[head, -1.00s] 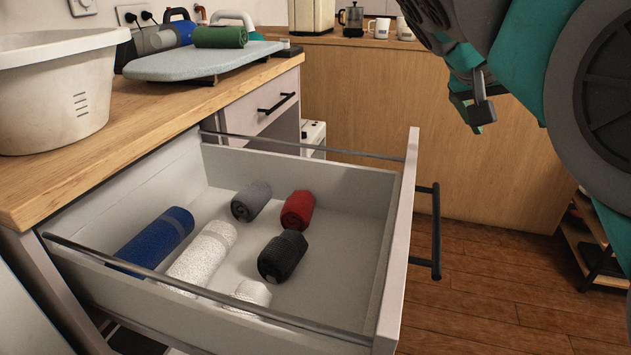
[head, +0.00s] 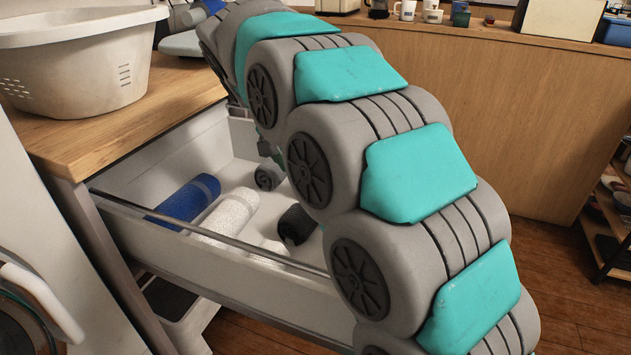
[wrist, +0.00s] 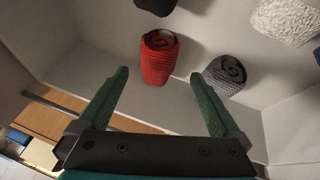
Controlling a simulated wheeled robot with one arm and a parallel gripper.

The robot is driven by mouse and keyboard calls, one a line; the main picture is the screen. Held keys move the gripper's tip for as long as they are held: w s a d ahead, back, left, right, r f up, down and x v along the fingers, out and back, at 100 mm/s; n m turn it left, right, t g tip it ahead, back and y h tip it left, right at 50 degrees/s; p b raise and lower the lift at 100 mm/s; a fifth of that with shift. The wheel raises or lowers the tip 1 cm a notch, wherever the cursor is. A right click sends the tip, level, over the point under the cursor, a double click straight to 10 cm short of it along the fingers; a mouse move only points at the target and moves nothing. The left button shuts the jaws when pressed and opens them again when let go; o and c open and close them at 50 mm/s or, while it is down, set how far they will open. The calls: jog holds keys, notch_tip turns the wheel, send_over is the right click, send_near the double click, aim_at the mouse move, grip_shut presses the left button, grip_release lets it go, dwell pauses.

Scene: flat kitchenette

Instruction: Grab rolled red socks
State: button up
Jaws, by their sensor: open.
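The rolled red socks (wrist: 159,58) lie in the open drawer and show in the wrist view, beyond and between my fingertips. My gripper (wrist: 162,88) is open and empty, with its two green fingers spread and pointing toward the red roll. The fingers appear apart from it. A grey roll (wrist: 225,75) lies just right of the right fingertip. In the head view my arm hides the red roll and most of my gripper.
The drawer (head: 215,275) also holds a blue roll (head: 185,200), a white roll (head: 229,215) and a black roll (head: 297,224). A metal rail (head: 210,236) runs along its near side. A white basin (head: 80,65) stands on the wooden counter (head: 120,125).

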jog(key=shift+p+x, duration=0.45)
jog(key=shift+x, duration=3.05)
jog(key=shift+d, duration=0.1)
jog(key=c, duration=1.1)
jog(key=shift+r, duration=0.1)
